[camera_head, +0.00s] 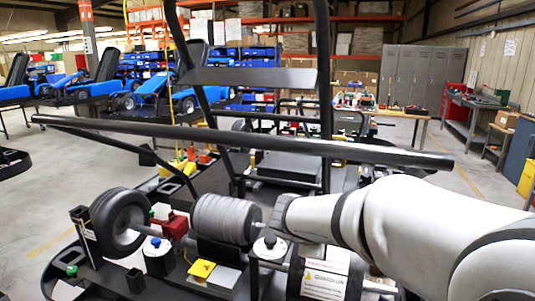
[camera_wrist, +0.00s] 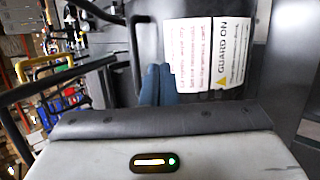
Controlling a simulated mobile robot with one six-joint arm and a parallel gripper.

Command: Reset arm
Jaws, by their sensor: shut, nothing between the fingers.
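My arm (camera_head: 420,225) reaches in from the right in the head view, low over the dark kart frame. Its near end covers part of the kart, and my gripper cannot be made out there. In the wrist view my gripper (camera_wrist: 159,84) shows as two blue-grey fingers side by side, shut with nothing between them. Just right of the fingers is a white sheet lettered "GUARD ON" (camera_wrist: 233,55). I cannot tell how far the fingers are from it.
A dark bar (camera_head: 240,143) crosses over the kart, with dark uprights (camera_head: 324,110) rising behind it. A wheel (camera_head: 120,222) and a ribbed grey cylinder (camera_head: 222,218) lie left of my arm. Blue karts (camera_head: 85,90) stand at the back left. Open floor (camera_head: 50,195) shows at left.

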